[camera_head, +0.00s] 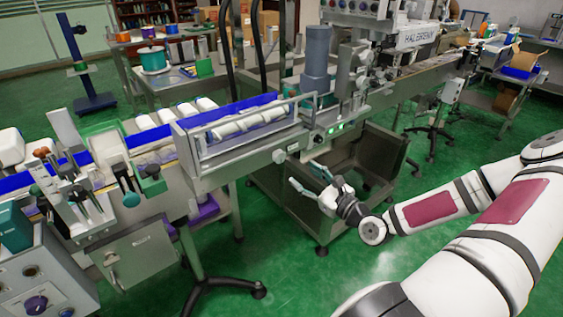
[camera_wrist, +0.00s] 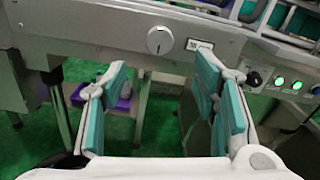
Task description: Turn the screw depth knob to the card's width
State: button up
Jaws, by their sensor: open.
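A round pale knob (camera_wrist: 159,40) with a dark pointer mark sits on the grey front panel of the machine in the wrist view. The mark is close to upright. A small white label (camera_wrist: 200,46) with dark print is fixed to its right; I cannot read it. In the head view the knob (camera_head: 279,156) shows small on the conveyor's side. My gripper (camera_wrist: 161,88) is open and empty, its teal-padded fingers apart below the knob and not touching it. In the head view my gripper (camera_head: 309,180) is in front of the machine, below and right of the knob. I cannot make out a width card.
A black knob (camera_wrist: 254,78) and green lights (camera_wrist: 288,84) are right of the label. A grey open bin (camera_head: 345,165) stands beyond my gripper. The conveyor guard (camera_head: 190,155) rises above the panel.

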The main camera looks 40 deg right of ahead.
aim_at(281, 158)
jog(key=w+b, duration=0.1)
jog(key=w, duration=1)
jog(key=shift+a+b, duration=0.2)
jog(key=shift+b, duration=0.1)
jog(key=c, duration=1.2)
